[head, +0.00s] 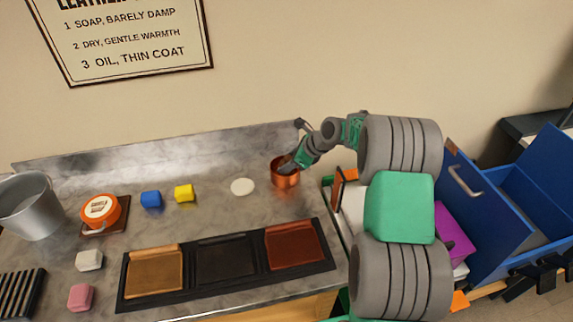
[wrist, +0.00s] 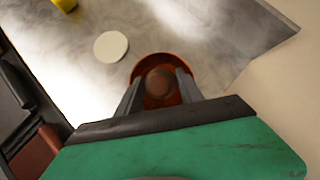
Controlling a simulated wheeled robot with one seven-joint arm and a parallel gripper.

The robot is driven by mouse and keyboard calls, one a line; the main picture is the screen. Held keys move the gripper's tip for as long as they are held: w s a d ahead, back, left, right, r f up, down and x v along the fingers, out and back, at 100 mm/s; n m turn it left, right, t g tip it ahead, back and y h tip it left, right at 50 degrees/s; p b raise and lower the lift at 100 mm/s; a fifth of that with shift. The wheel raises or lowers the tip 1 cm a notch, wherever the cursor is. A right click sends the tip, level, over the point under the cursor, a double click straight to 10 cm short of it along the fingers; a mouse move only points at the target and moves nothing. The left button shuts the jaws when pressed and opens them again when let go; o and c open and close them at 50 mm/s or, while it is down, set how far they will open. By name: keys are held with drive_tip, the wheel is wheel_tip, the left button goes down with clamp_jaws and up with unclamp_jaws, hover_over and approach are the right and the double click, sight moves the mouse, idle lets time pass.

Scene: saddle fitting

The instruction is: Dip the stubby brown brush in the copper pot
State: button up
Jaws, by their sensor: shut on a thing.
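The copper pot (head: 285,180) stands on the grey counter, right of a white disc. In the wrist view the pot (wrist: 163,59) is straight ahead of my gripper (wrist: 160,88). My gripper (head: 288,165) is at the pot's mouth in the head view, its fingers pointing down into it. It is shut on a round brown thing (wrist: 159,82), which looks like the top of the stubby brown brush. The brush's lower part is hidden, and I cannot tell how deep it reaches in the pot.
A white disc (head: 243,187), a yellow block (head: 184,193) and a blue block (head: 151,199) lie to the left. A black tray (head: 225,281) with three leather-like panels lies in front. A metal bucket (head: 30,207) stands far left; an open blue drawer unit (head: 530,205) is right.

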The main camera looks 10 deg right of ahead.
sight(288, 156)
drive_tip(key=shift+r+p, duration=3)
drive_tip(key=shift+r, duration=0.45)
drive_tip(key=shift+f, duration=0.1)
drive_tip(key=shift+r, duration=2.05)
